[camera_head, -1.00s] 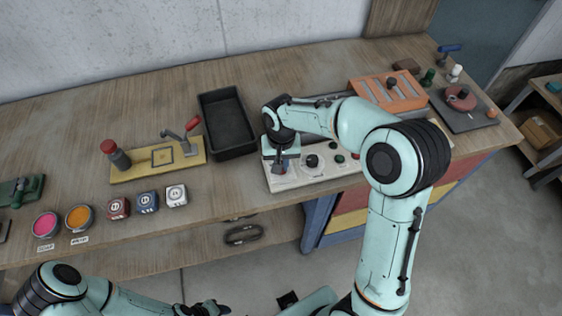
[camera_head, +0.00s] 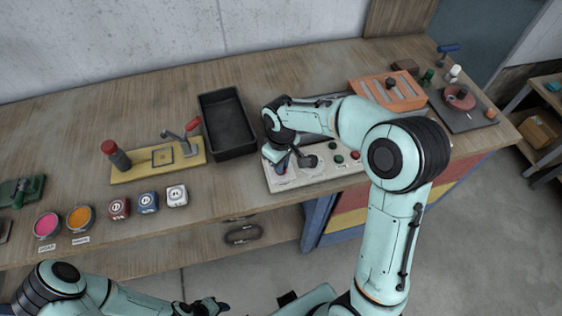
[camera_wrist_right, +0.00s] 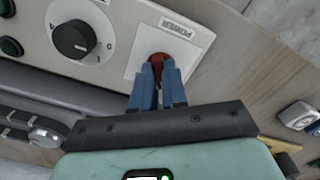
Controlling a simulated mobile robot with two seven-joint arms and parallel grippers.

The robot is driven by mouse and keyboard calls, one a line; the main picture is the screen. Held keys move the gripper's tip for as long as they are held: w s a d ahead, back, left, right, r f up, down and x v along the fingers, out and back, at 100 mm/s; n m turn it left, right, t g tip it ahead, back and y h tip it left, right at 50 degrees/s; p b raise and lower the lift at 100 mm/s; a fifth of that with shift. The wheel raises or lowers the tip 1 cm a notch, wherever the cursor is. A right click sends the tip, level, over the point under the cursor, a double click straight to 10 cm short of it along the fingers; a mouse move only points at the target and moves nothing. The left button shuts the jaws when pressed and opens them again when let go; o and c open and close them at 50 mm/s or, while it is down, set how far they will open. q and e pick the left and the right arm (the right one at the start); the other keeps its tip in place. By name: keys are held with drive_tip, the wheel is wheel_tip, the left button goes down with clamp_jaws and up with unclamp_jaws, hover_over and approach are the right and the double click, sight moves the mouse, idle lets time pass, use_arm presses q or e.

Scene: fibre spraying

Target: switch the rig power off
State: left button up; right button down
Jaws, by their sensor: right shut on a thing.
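A pale control panel (camera_head: 322,173) sits near the front edge of the bench, under my right arm. In the right wrist view, its white plate marked POWER (camera_wrist_right: 185,28) carries a red switch handle (camera_wrist_right: 157,59). My right gripper (camera_wrist_right: 158,72) is shut on this red handle, with its blue fingers at the handle's sides. The fingers hide part of the handle, so its exact setting is unclear. The right gripper also shows at the panel's left end in the head view (camera_head: 284,166). My left gripper (camera_head: 210,306) is low in the head view, away from the panel; its jaws are unclear.
A black dial (camera_wrist_right: 74,39) is beside the POWER plate. A black tray (camera_head: 228,125) stands left of the panel. An orange rack (camera_head: 405,90) is behind it to the right. A yellow board (camera_head: 190,160) and paint tins (camera_head: 79,218) are farther left.

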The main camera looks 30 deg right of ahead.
drive_tip(key=shift+n, duration=0.3)
drive_tip(key=c, duration=1.2)
unclamp_jaws()
drive_tip(key=shift+o, duration=0.2)
use_arm(q)
drive_tip(key=shift+w+r+p, duration=0.7)
drive_tip(key=shift+w+r, duration=0.15)
drive_tip(key=shift+r, duration=0.1)
use_arm(e)
wheel_tip(320, 180, up, 14)
drive_tip(key=shift+f, duration=0.25)
